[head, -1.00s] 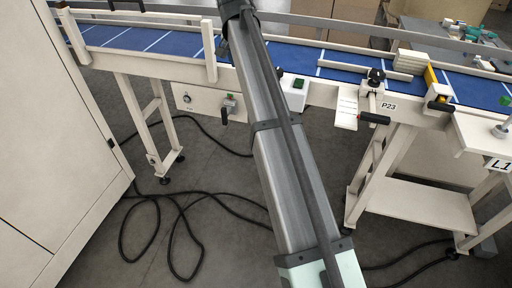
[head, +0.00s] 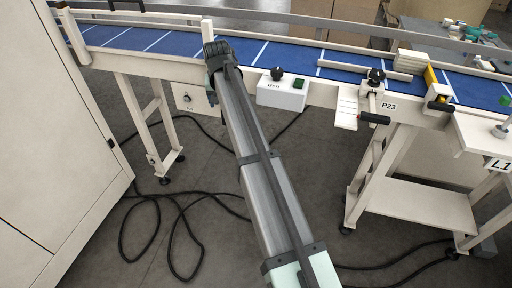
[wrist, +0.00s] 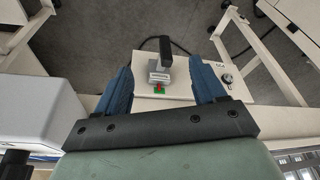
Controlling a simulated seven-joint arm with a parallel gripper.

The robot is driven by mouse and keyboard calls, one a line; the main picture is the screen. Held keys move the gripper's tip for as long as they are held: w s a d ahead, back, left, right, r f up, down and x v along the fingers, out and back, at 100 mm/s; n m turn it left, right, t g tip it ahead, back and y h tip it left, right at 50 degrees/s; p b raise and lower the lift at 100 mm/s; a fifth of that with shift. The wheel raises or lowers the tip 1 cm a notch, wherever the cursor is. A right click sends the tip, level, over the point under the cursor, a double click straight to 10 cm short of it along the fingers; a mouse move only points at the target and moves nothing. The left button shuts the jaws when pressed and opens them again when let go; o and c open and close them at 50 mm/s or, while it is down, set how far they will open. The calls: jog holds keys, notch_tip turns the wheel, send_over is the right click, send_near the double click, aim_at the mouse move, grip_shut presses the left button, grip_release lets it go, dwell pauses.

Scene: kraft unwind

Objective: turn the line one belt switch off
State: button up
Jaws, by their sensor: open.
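In the wrist view, a switch (wrist: 159,74) with a grey body and a black handle (wrist: 178,47) sits on a pale panel (wrist: 148,90). A small red and green marking shows at its base. I cannot read its label or tell its exact setting. My gripper (wrist: 163,78) is open, with one blue finger on each side of the switch. I cannot tell whether either finger touches it.
A white control box (head: 282,92) with a black knob and a green button stands beside my arm. The blue conveyor belt (head: 140,40) runs behind. Black cables (head: 190,225) lie on the floor.

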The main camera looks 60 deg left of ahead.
notch_tip(320, 180, down, 10)
jog(key=d+n, duration=0.2)
jog(key=w+d+f+m+g+h, duration=0.1)
jog(key=w+d+f, duration=0.5)
jog(key=w+f, duration=0.2)
jog(key=shift+f, duration=0.75)
jog(key=shift+a, duration=0.1)
